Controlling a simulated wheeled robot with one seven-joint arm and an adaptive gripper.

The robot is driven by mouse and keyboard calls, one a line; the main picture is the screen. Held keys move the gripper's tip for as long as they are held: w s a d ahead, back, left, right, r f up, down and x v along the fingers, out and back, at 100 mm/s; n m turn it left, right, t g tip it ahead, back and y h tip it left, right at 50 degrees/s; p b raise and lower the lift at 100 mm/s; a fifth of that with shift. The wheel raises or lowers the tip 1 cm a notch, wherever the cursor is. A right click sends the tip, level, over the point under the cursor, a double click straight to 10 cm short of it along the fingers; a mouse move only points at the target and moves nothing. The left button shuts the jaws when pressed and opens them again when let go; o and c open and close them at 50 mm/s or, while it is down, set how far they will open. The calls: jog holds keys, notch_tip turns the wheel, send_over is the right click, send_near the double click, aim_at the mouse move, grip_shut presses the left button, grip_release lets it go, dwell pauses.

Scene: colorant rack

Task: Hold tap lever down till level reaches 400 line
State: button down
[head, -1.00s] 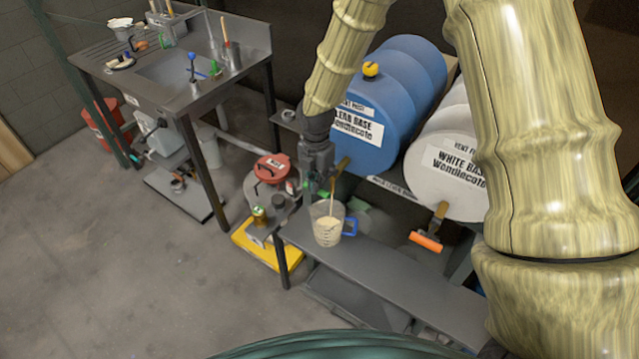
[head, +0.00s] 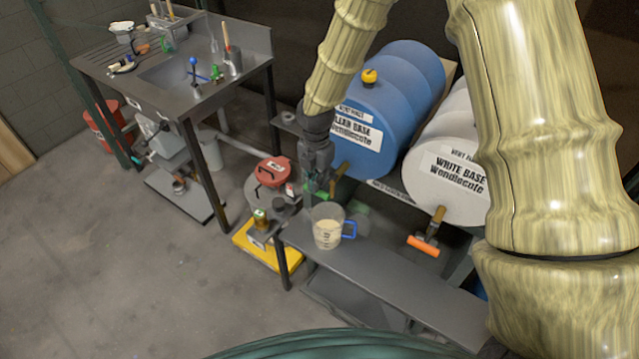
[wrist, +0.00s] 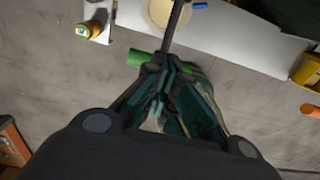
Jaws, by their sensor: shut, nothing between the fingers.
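The blue Clear Base drum (head: 390,110) lies on its side, with its tap above a clear jug (head: 327,228) with a blue handle. Cream liquid fills part of the jug; its marks are too small to read. No stream falls from the tap. My gripper (head: 320,188) is beside the tap, shut and empty. In the wrist view my gripper (wrist: 163,72) is close to the green lever (wrist: 139,57), but contact cannot be told. The jug (wrist: 166,10) is cut off by the top edge there. The tap's body is mostly hidden behind my gripper.
The jug stands on a grey bench (head: 390,280), clear to its right. A white drum (head: 452,165) with an orange-handled tap (head: 423,246) is on the right. A red-lidded pot (head: 273,171) and yellow platform (head: 268,248) stand left. A sink table (head: 175,75) is further back.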

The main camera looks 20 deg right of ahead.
jog(key=shift+r, duration=0.35)
jog(key=shift+r+p, duration=2.1)
jog(key=shift+r, duration=0.45)
